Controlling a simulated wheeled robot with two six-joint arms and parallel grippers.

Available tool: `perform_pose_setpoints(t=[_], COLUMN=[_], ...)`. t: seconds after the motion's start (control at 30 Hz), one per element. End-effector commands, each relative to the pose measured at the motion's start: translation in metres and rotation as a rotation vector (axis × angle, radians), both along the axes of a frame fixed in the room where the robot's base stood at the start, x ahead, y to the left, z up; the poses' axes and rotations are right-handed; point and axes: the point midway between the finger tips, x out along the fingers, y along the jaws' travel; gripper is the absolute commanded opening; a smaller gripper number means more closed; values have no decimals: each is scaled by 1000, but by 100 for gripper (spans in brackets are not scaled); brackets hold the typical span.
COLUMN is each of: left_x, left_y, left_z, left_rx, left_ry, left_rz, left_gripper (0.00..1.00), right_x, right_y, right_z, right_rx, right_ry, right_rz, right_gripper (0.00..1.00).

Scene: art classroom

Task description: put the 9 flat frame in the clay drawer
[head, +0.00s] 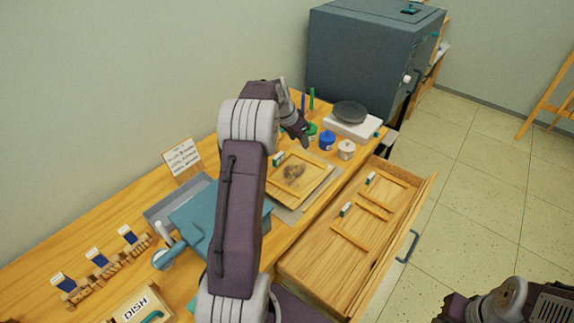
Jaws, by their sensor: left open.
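A flat wooden frame (320,172) with a dark grey smudge in its middle lies on the worktable, partly behind my left arm. A small green-and-white tag stands at its far left corner; I cannot read it. My left gripper (303,128) is open and empty above the table, just beyond the frame and near the small jars. The drawer (325,262) at the table's right side is pulled open. Inside it are thin wooden strips and two small green-and-white tags, too small to read. Part of my right arm shows at the bottom right; its gripper is out of view.
A blue jar (327,140) and a pale jar (346,149) stand beyond the frame, near a white scale (352,126) with a dark round top. A grey kiln-like box (365,60) stands behind. A teal press-like tool (195,222) and a DISH box (137,308) are at left.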

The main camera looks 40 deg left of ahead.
Motion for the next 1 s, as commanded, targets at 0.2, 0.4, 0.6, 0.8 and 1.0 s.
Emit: perform_pose_setpoints(t=[0.2, 0.4, 0.6, 0.8, 1.0], left_x=[-37, -35, -24, -20, -8], left_y=[74, 76, 76, 77, 79], left_z=[-45, -56, -79, -93, -124], left_rx=[-43, -43, -42, -43, -42], left_ry=[66, 68, 65, 68, 65], left_rz=[156, 160, 160, 159, 160], left_gripper=[44, 44, 44, 44, 44], right_x=[0, 0, 0, 0, 0], right_y=[0, 0, 0, 0, 0], right_z=[7, 8, 11, 14, 18], right_rx=[0, 0, 0, 0, 0], right_ry=[0, 0, 0, 0, 0], right_rz=[0, 0, 0, 0, 0], right_gripper=[33, 33, 33, 33, 33])
